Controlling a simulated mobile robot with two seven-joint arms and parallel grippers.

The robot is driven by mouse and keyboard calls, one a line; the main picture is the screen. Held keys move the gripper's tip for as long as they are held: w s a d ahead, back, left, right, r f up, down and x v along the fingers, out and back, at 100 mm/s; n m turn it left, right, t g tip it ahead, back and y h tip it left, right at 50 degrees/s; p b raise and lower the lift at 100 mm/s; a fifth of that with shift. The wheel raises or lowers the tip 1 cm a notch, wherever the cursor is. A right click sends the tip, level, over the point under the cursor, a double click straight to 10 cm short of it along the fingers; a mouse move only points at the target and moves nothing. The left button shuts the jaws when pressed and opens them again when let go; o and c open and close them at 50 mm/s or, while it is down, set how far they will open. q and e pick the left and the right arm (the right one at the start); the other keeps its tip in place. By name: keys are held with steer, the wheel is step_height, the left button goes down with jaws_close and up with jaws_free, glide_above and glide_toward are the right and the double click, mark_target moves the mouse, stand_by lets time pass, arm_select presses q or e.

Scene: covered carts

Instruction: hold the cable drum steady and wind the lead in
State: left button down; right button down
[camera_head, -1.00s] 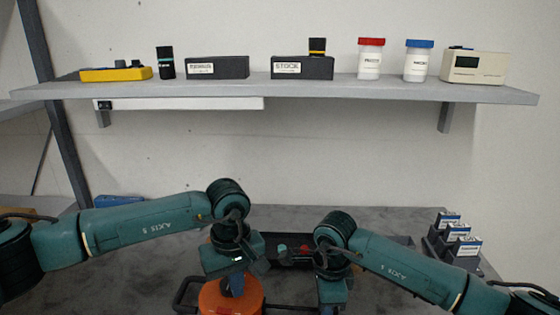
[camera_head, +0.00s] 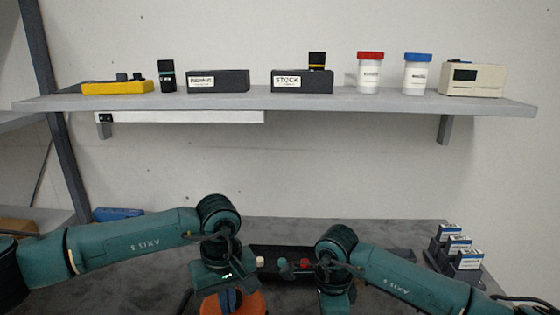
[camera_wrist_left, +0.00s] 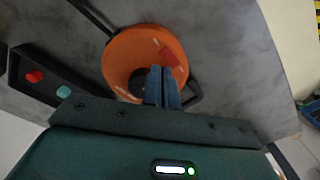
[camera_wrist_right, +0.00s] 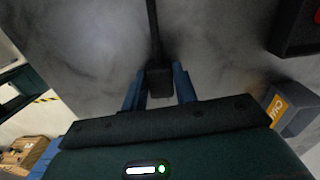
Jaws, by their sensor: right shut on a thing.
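The orange cable drum (camera_wrist_left: 125,50) lies on the grey bench in the left wrist view, with a dark hub and a red label. In the head view its edge (camera_head: 252,304) shows below my left gripper (camera_head: 230,299). The left fingers (camera_wrist_left: 163,88) are close together, in front of the drum near its hub, with nothing visible between them. I cannot tell whether they touch it. My right gripper (camera_wrist_right: 158,88) is shut on a dark block (camera_wrist_right: 158,82), with a thin dark lead (camera_wrist_right: 152,25) running away from it. Its fingertips are hidden in the head view.
A dark tray (camera_wrist_left: 45,75) with red and teal knobs lies behind the drum. Several labelled blocks (camera_head: 458,250) stand in a rack at the right. A shelf (camera_head: 280,103) with boxes and jars hangs above. Open bench shows around the right gripper.

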arm_select(q)
steer(key=shift+s+r, duration=0.1)
steer(key=shift+r, duration=0.2)
arm_select(e)
steer(key=shift+s+d+f, duration=0.1)
steer(key=shift+s+f, duration=0.05)
arm_select(q)
step_height(320, 180, up, 5)
steer(key=shift+s+d+r, duration=0.1)
steer(key=shift+d+r, duration=0.05)
steer(key=shift+r, duration=0.05)
arm_select(e)
steer(key=c, duration=1)
jaws_free()
steer(key=shift+r, duration=0.2)
